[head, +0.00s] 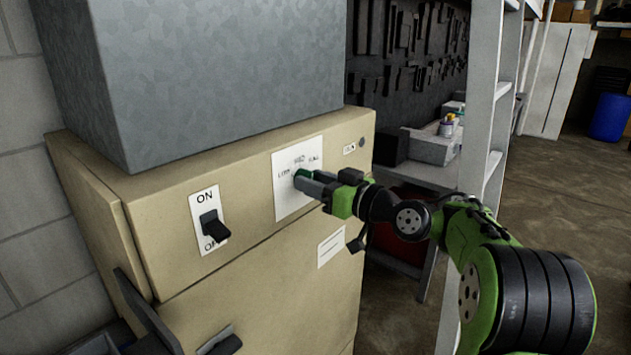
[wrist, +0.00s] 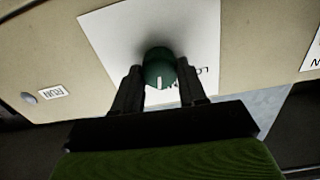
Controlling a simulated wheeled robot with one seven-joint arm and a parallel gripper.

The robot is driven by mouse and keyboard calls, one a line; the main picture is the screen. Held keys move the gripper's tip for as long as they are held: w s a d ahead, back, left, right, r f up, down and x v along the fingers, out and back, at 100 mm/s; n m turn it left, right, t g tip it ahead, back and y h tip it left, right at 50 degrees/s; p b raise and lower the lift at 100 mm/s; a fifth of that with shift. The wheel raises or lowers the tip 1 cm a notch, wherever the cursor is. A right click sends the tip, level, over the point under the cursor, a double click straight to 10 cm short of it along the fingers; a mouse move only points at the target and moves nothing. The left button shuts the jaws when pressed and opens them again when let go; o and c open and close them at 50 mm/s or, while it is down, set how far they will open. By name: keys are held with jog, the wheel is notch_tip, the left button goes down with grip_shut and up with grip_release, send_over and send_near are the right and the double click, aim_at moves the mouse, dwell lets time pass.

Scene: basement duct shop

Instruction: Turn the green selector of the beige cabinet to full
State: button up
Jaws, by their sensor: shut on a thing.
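The beige cabinet (head: 250,190) has a white dial plate (head: 285,160) on its front with LOW, a middle label and FULL printed around a green selector (head: 301,173). My gripper (head: 308,182) reaches the plate from the right. In the wrist view the green selector (wrist: 158,62) sits between my two fingers (wrist: 160,78), which are shut on its sides. That view is upside down to the plate. The selector's white pointer line faces the picture's bottom, near the middle label. The fingers hide the FULL label there, and LOW shows partly.
A black ON/OFF switch (head: 213,226) is on the cabinet's left, its lever down. A small round lamp (head: 361,143) marked RUN is right of the plate. A grey ladder-like frame (head: 484,110) stands right, behind my arm. Open floor (head: 545,200) lies beyond.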

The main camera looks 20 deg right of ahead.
jog(key=m+p, duration=0.4)
jog(key=m, duration=0.5)
jog(key=shift+d, duration=0.1)
jog(key=shift+m, duration=0.3)
dwell(0.4)
jog(key=o, duration=1.1)
jog(key=shift+c, duration=0.2)
jog(key=b+v, duration=0.2)
jog(key=v, duration=1.3)
jog(key=shift+s+d+r, duration=0.15)
jog(key=shift+s+d, duration=0.1)
